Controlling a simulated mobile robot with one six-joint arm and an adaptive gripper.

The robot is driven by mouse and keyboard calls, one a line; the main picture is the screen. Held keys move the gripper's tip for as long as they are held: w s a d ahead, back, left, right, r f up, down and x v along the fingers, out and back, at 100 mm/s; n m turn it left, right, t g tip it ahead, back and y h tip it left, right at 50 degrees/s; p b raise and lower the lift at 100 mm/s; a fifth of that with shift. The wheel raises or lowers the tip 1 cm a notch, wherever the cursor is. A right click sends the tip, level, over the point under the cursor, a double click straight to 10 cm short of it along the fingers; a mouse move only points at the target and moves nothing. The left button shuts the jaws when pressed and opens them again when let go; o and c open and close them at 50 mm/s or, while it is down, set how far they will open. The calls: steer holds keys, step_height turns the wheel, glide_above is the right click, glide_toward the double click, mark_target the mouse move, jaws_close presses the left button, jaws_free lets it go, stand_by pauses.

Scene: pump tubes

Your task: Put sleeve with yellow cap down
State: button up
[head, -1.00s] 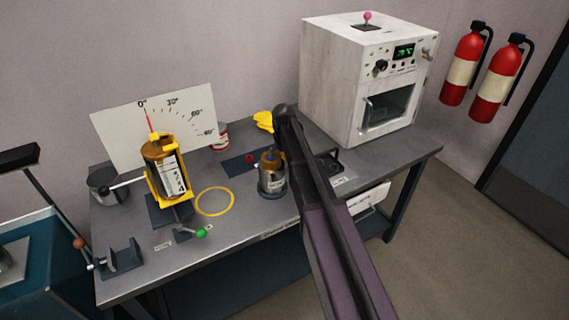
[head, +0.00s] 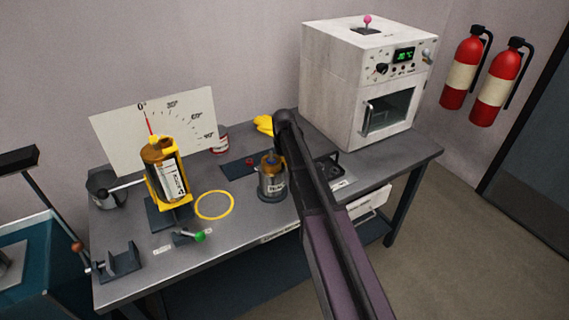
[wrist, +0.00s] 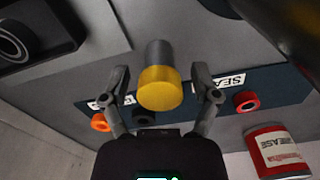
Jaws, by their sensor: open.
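In the wrist view, the sleeve with yellow cap is a short grey cylinder (wrist: 159,55) with a round yellow cap (wrist: 160,88) on its near end. My gripper (wrist: 161,82) is open, with one finger on each side of the cap and a visible gap to both. The sleeve's far end lies over bare grey table beside a dark blue mat (wrist: 216,86). I cannot tell whether it rests on the surface. In the head view, my arm hides the gripper and the sleeve.
The mat carries a red ring (wrist: 246,101), an orange ring (wrist: 101,122) and a black ring; a grease can (wrist: 277,150) stands beside it. In the head view, an amber cylinder (head: 164,170) in a yellow holder, a metal pot (head: 272,184) and a white oven (head: 342,80) stand on the table.

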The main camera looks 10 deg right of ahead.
steer(key=shift+r, duration=0.15)
step_height(320, 180, up, 12)
steer(key=p, duration=1.2)
stand_by(0.7)
steer(key=shift+o, duration=0.6)
steer(key=n+t+h, duration=0.1)
steer(key=n+h, duration=0.3)
steer(key=n, duration=1.7)
glide_toward(283, 159)
steer(key=r, duration=0.1)
steer(key=a+r, duration=0.1)
steer(key=shift+s+a+r, duration=0.25)
steer(key=shift+s+a, duration=0.05)
steer(key=shift+s, duration=0.05)
steer(key=shift+f, duration=0.1)
